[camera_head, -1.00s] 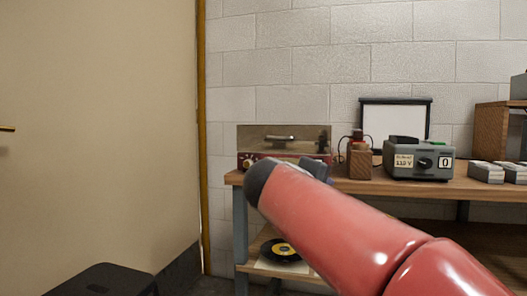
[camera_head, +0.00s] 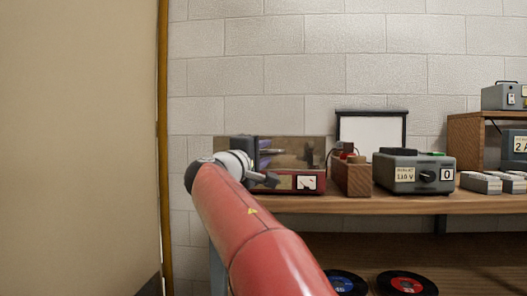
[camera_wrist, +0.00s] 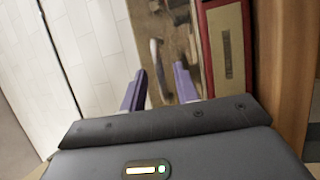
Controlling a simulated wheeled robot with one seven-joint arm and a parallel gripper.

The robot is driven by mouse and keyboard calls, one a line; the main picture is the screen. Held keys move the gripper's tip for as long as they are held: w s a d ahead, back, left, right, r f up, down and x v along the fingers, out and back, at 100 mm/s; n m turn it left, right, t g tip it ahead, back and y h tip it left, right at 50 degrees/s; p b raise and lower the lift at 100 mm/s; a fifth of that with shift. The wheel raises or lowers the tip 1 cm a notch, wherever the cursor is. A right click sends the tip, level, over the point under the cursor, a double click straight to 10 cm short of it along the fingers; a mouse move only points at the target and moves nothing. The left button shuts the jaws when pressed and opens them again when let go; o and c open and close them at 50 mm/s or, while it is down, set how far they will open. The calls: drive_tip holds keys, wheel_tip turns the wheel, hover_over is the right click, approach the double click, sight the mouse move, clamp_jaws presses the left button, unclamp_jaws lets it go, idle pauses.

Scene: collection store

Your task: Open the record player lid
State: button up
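The record player has a red body (camera_head: 312,183) with a dial on its front and stands at the left end of the wooden workbench. Its brownish, shiny lid (camera_head: 305,150) shows above the red body and appears down. In the wrist view the lid (camera_wrist: 190,58) carries a pale curved handle (camera_wrist: 157,68), and the red body (camera_wrist: 226,45) is to its right. My gripper (camera_head: 271,153) is in front of the lid. In the wrist view its two purple fingers (camera_wrist: 159,75) are apart, with the handle showing between and beyond them. I cannot tell whether they touch it.
A wooden block (camera_head: 352,178), a grey voltage box (camera_head: 413,172) and a framed white panel (camera_head: 371,135) stand right of the player. Records (camera_head: 407,283) lie on the lower shelf. A large beige panel (camera_head: 78,140) is at the left.

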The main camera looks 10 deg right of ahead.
drive_tip(key=shift+w+d, duration=0.2)
drive_tip(key=shift+w, duration=0.05)
clamp_jaws()
drive_tip(key=shift+r, duration=0.1)
